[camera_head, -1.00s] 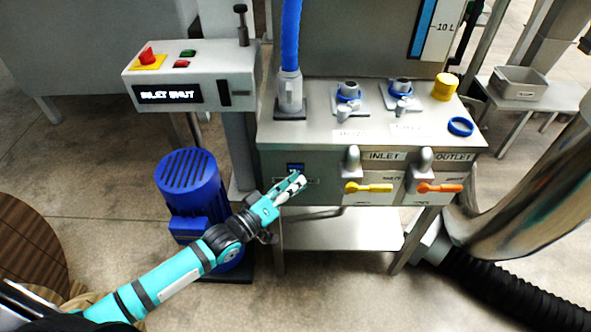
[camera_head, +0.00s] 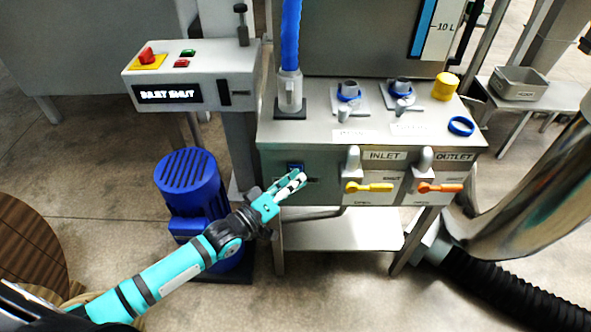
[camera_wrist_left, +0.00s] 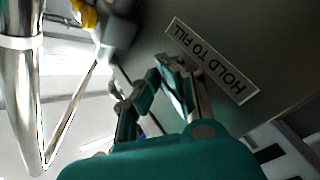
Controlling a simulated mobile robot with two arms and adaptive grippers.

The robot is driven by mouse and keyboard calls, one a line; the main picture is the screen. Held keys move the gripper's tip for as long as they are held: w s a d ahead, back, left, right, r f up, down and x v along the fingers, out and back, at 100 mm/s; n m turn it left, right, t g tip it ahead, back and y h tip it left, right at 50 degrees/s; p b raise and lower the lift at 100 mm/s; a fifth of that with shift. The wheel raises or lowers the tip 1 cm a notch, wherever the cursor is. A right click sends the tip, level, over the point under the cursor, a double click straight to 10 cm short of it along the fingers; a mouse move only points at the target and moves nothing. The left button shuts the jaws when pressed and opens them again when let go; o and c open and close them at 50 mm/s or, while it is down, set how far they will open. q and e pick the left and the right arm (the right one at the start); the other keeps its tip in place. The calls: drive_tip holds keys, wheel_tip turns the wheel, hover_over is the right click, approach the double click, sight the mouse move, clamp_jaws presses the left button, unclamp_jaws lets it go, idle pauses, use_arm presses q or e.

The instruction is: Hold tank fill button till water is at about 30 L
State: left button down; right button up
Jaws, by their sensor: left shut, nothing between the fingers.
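The blue fill button (camera_head: 295,167) is on the front panel of the steel cabinet, partly covered by my left gripper (camera_head: 302,179) in the head view. The gripper's fingers are shut and empty, with the tips at the panel just below and right of the button. I cannot tell whether they touch it. In the left wrist view the fingers (camera_wrist_left: 180,85) are beside the "HOLD TO FILL" label (camera_wrist_left: 210,60); the button is hidden. The tank gauge (camera_head: 425,28) shows blue past the 10 L mark to the picture's top edge. My right gripper is not in view.
The yellow inlet handle (camera_head: 369,187) and orange outlet handle (camera_head: 440,187) lie level, right of my gripper. A blue motor (camera_head: 188,185) stands close behind my left arm.

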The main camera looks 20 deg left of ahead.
use_arm(q)
drive_tip(key=shift+r, duration=0.1)
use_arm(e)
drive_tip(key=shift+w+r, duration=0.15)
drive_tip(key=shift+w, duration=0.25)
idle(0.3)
use_arm(q)
drive_tip(key=shift+s+d+p, duration=0.25)
drive_tip(key=shift+s+p, duration=0.4)
drive_tip(key=shift+s, duration=0.2)
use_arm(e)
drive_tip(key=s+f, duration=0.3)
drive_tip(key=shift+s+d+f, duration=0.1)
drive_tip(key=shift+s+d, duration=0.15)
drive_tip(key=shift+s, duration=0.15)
use_arm(q)
drive_tip(key=shift+s, duration=0.1)
